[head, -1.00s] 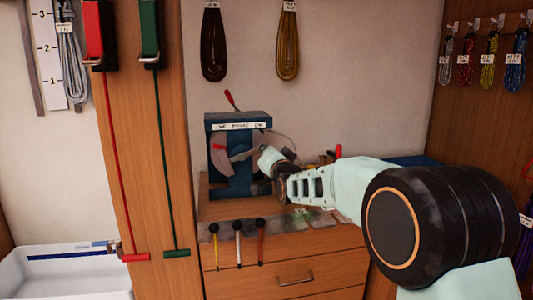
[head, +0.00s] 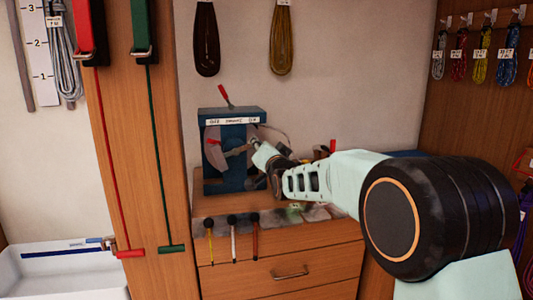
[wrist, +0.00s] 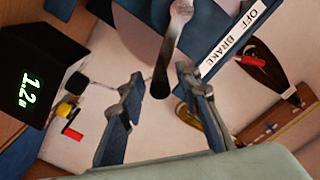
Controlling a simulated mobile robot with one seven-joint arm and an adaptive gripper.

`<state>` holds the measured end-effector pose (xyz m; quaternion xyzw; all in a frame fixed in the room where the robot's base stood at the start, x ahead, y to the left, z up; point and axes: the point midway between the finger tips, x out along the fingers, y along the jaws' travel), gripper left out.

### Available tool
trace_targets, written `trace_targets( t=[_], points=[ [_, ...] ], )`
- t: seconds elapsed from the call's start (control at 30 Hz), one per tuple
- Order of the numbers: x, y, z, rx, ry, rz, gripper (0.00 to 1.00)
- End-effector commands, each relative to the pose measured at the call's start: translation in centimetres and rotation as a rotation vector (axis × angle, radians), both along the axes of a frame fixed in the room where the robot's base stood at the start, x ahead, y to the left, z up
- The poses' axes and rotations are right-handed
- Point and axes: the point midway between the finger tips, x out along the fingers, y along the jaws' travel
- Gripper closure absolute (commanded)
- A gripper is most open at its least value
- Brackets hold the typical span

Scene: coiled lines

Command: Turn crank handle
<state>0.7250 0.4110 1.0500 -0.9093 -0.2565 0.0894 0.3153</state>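The blue winch-like machine (head: 258,117) stands on the wooden cabinet, with a white brake label on its front. In the wrist view its label (wrist: 234,42) reads "OFF BRAKE". A grey metal crank (wrist: 178,28) ends in a dark handle (wrist: 161,80). The crank (head: 236,152) also shows on the machine's front in the head view. My gripper (wrist: 159,78) is open, its two blue-grey fingers apart. The dark handle appears between the fingertips in the wrist picture; I cannot tell whether either finger touches it. In the head view my gripper (head: 256,147) is close to the crank.
A red-tipped lever (head: 225,95) rises from the machine's top. A black display (wrist: 35,85) reads about 1.2. Several small tools, one yellow (head: 211,240), hang at the cabinet's front edge. Coiled lines (head: 206,40) hang on the wall behind. A white bin (head: 65,275) stands at lower left.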

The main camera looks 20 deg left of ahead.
Motion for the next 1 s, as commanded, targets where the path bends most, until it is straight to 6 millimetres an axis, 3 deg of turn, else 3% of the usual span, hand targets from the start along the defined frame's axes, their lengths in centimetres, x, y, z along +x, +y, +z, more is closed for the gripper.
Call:
trace_targets(
  t=[0.6,1.0],
  points=[
    [-8.2,-5.1,0.0,-0.001,-0.001,-0.001,0.69],
    [-9.6,-5.9,0.0,0.001,-0.001,0.000,0.69]
  ],
)
